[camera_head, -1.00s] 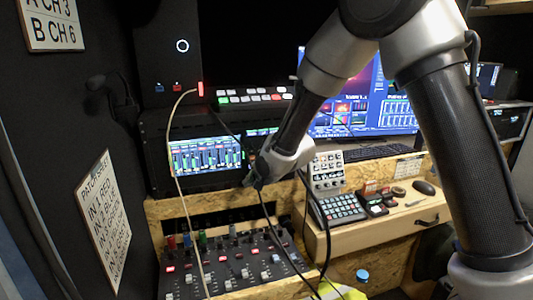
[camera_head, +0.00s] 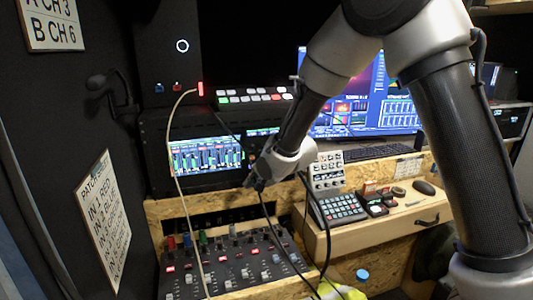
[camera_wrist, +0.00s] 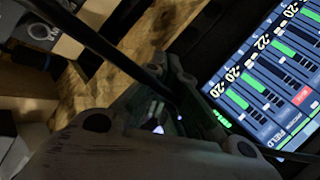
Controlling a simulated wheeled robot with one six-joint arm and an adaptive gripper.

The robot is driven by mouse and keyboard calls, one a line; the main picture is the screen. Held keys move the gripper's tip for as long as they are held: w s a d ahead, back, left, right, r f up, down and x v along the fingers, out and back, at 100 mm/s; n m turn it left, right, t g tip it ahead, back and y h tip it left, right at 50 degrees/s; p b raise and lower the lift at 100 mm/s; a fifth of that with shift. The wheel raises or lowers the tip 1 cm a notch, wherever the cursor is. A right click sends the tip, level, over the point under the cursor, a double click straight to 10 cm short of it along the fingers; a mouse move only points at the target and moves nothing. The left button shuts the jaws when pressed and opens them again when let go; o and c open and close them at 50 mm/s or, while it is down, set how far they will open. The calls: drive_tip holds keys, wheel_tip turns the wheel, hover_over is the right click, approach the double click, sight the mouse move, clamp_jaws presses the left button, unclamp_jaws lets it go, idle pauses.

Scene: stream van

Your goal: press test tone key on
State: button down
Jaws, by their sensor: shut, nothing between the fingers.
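My gripper (camera_head: 258,180) is in front of the rack, just right of the lit meter screen (camera_head: 205,155) and above the mixing desk (camera_head: 235,265). In the wrist view my gripper (camera_wrist: 165,112) appears dark and shut, with nothing seen in it. The meter screen (camera_wrist: 275,75) fills the right of that view, with green bars and a red block. I cannot pick out a key labelled test tone; the gripper and arm cover part of the rack. Small violet-white lights show by the fingers in the wrist view, too small to identify. Contact cannot be told.
A keypad (camera_head: 340,208) and an upright button panel (camera_head: 327,172) stand on the wooden desk to the right. A switcher with lit buttons (camera_head: 250,96) sits above the rack. A pale cable (camera_head: 176,170) and black cables hang before the mixing desk. A monitor (camera_head: 370,110) stands behind.

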drive_tip(key=s+d, duration=0.1)
drive_tip(key=s, duration=0.4)
drive_tip(key=shift+s+d, duration=0.35)
drive_tip(key=shift+s, duration=0.05)
